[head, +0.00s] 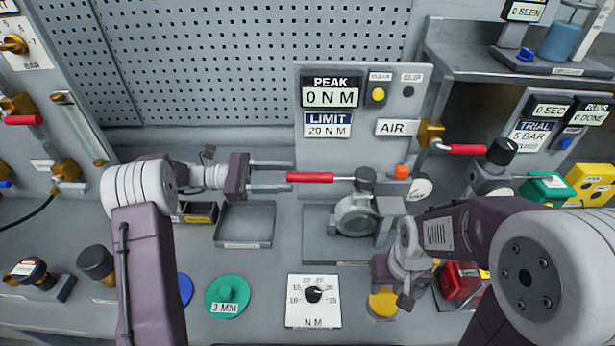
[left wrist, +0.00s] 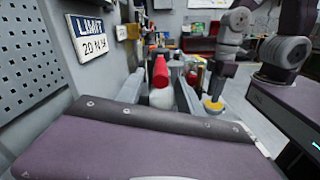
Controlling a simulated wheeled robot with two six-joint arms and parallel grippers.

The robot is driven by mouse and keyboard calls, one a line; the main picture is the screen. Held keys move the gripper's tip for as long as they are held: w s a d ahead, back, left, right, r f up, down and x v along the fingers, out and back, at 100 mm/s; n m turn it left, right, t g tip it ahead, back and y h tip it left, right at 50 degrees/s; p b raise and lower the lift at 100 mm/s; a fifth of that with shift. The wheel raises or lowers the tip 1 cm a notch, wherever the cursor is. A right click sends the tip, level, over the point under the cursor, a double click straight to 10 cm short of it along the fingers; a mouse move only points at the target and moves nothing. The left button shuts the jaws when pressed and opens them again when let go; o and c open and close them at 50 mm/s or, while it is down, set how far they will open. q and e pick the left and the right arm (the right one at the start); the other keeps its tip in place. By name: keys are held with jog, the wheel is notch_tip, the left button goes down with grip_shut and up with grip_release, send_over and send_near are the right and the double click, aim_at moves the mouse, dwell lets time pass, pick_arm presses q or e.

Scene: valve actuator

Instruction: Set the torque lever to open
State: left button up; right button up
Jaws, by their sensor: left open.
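The torque lever (head: 310,177) has a red handle on a thin metal rod. It points left from a dark hub (head: 366,180) above a grey round body below the PEAK and LIMIT panel. My left gripper (head: 288,177) is open, its two fingers pointing right at the handle's free end. In the left wrist view the red handle (left wrist: 160,72) shows end-on between the fingers, with no visible grip on it. My right gripper (head: 385,290) is low at the right front, over a yellow disc (head: 383,304); its fingers are mostly hidden.
The panel (head: 331,97) reads PEAK 0 N m. A second red-handled lever (head: 466,149) sits at the AIR label to the right. An empty grey tray (head: 245,224) lies below my left gripper. A N m dial (head: 313,296) and a green disc (head: 227,296) are in front.

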aim_at(331, 177)
pick_arm(q)
jog(key=d, duration=0.3)
jog(key=d+p, duration=0.1)
jog(key=d, duration=0.3)
jog(key=shift+s+r, duration=0.15)
jog(key=shift+s, duration=0.05)
jog(key=shift+w, duration=0.2)
jog(key=shift+c, duration=0.3)
grip_shut()
dwell(0.5)
